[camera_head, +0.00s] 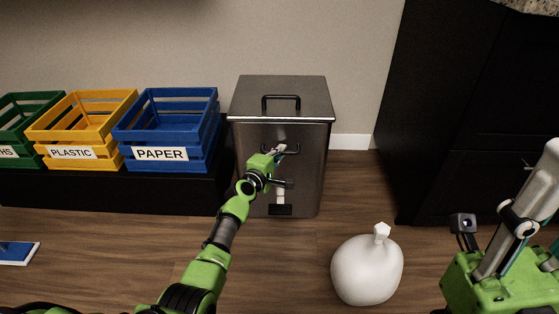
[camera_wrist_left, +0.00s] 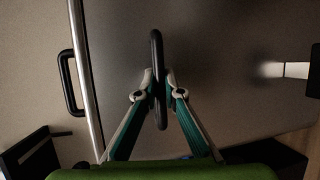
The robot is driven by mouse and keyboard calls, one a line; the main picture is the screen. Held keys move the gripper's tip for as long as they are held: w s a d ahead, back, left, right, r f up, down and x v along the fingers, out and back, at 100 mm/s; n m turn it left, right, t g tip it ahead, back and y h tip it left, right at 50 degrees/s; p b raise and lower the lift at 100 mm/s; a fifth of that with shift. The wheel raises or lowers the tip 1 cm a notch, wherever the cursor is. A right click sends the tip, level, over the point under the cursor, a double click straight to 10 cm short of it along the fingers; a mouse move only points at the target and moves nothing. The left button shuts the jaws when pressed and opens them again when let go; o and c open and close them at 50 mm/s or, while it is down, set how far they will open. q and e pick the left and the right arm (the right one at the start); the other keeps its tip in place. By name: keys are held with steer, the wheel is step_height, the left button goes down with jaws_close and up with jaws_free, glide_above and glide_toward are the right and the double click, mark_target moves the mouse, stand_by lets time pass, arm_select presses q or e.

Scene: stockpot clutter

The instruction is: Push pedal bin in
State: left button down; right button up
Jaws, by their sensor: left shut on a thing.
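The pedal bin (camera_head: 300,180) is a grey metal box standing against the wall, with its lid (camera_head: 280,88) closed and a black handle on top. A second black handle (camera_wrist_left: 157,50) is on its front face, and a dark pedal (camera_head: 281,210) is at its foot. My left gripper (camera_wrist_left: 158,82) is shut on the front handle, with one finger on each side of the bar. In the head view my left gripper (camera_head: 279,150) is in front of the bin and partly covers the handle.
A tied white bag (camera_head: 367,270) lies on the floor right of the bin. Blue PAPER (camera_head: 168,130) and yellow PLASTIC (camera_head: 82,130) crates and a green crate (camera_head: 25,130) stand on a low black platform at left. A dark cabinet (camera_head: 470,110) stands at right.

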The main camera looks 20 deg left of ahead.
arm_select(q)
steer(key=shift+w+a+r, duration=0.2)
steer(key=shift+r, duration=0.1)
steer(key=c, duration=2.1)
jaws_free()
steer(key=shift+c, duration=0.2)
steer(key=shift+d+f, duration=0.1)
steer(key=shift+f, duration=0.05)
steer(key=shift+s+f, duration=0.1)
steer(key=shift+s+d, duration=0.1)
steer(key=shift+s, duration=0.15)
steer(key=v, duration=1.1)
steer(key=shift+s+r, duration=0.15)
steer(key=shift+r, duration=0.05)
